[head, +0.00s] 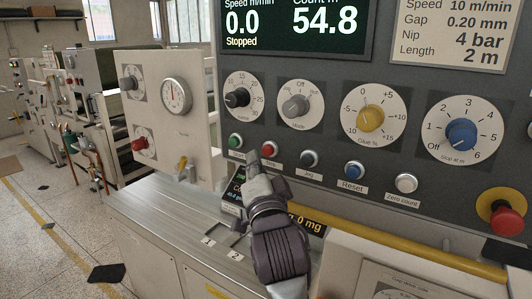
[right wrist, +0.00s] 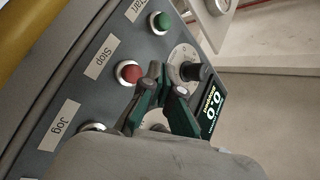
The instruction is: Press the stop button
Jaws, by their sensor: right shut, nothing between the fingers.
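The red stop button (head: 270,149) sits on the dark control panel between the green and dark buttons. In the right wrist view the red button (right wrist: 128,72) shows beside its "Stop" label (right wrist: 99,57). My right gripper (head: 254,164) is shut and empty, just left of and below the red button in the head view. In the right wrist view its fingertips (right wrist: 165,78) lie close to the red button's right side. I cannot tell whether they touch it. The display (head: 290,25) reads speed 0.0, "Stopped", and count 54.8. My left gripper is not in view.
The green start button (head: 235,140), dark jog button (head: 310,158), blue reset button (head: 354,170) and white zero count button (head: 405,183) share the row. Several knobs sit above. A red emergency knob (head: 505,218) is at far right. A yellow bar (head: 400,246) runs below.

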